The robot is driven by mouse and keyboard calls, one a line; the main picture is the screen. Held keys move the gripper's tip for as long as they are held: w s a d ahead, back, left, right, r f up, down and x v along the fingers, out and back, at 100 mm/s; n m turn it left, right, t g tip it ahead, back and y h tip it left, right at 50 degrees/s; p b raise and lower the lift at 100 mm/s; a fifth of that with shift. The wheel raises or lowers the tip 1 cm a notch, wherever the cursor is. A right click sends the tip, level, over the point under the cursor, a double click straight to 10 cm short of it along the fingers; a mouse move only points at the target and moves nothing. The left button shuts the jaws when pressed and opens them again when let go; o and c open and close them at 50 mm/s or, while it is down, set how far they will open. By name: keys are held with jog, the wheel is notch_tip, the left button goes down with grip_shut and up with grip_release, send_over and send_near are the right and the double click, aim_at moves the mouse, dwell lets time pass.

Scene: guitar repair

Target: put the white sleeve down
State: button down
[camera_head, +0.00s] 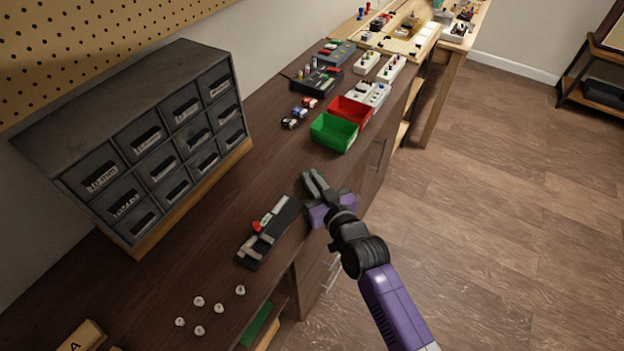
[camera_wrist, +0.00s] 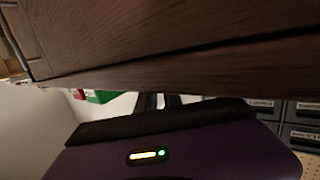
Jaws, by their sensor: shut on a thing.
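My gripper (camera_head: 314,184) is over the front edge of the dark wooden workbench (camera_head: 270,180), right of the black tray-like fixture. Its dark fingers also show in the wrist view (camera_wrist: 160,101), small beyond the purple gripper body. Several small white knob-like pieces (camera_head: 199,301) stand on the bench at the lower left, well apart from the gripper.
The black fixture (camera_head: 282,212) with a red part lies left of the gripper. A green bin (camera_head: 334,133) and a red bin (camera_head: 364,112) stand beyond it. A grey drawer cabinet (camera_head: 100,95) stands at the back left. Bare bench lies between the cabinet and the gripper.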

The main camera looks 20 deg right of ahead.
jog(key=c, duration=1.5)
grip_release()
